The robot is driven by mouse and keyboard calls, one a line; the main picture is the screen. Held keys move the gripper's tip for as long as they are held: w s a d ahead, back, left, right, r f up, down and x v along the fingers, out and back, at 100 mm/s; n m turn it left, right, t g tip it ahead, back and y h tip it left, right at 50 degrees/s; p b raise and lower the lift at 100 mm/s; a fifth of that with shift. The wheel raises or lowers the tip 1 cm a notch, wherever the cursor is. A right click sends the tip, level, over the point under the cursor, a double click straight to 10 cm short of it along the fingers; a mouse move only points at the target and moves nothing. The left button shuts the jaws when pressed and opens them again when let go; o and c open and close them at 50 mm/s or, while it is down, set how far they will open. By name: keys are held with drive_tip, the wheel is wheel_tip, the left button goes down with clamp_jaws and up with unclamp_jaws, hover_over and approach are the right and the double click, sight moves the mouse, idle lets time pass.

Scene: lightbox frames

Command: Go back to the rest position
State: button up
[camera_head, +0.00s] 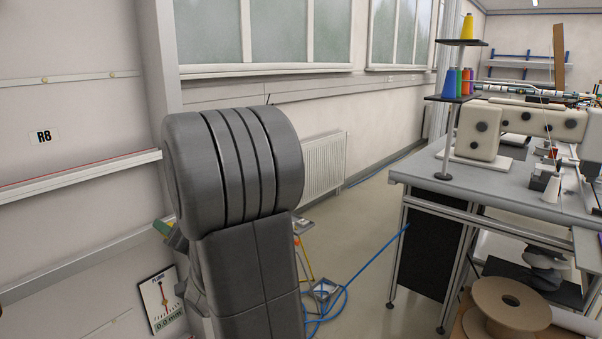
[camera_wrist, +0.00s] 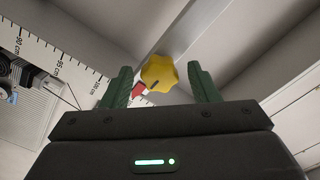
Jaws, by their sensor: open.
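In the wrist view my gripper (camera_wrist: 160,72) is open, its two green fingers apart. A yellow lobed knob (camera_wrist: 159,74) shows between the fingertips, with a gap on each side. I cannot tell how far beyond the fingertips it lies. A red pointer-like piece (camera_wrist: 139,90) shows beside the knob, near the left finger. In the head view my grey arm fills the middle and hides what is behind it. My gripper is not clearly seen there.
A white scale with centimetre marks (camera_wrist: 58,58) runs at the upper left of the wrist view. In the head view a dial card (camera_head: 161,300) is at the lower left, a sewing table (camera_head: 490,183) at the right. Blue hose (camera_head: 372,262) lies on the floor between.

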drive_tip(key=n, duration=1.1)
drive_tip(key=shift+s+n, duration=0.1)
drive_tip(key=shift+n, duration=0.2)
drive_tip(key=shift+r, duration=0.1)
idle(0.3)
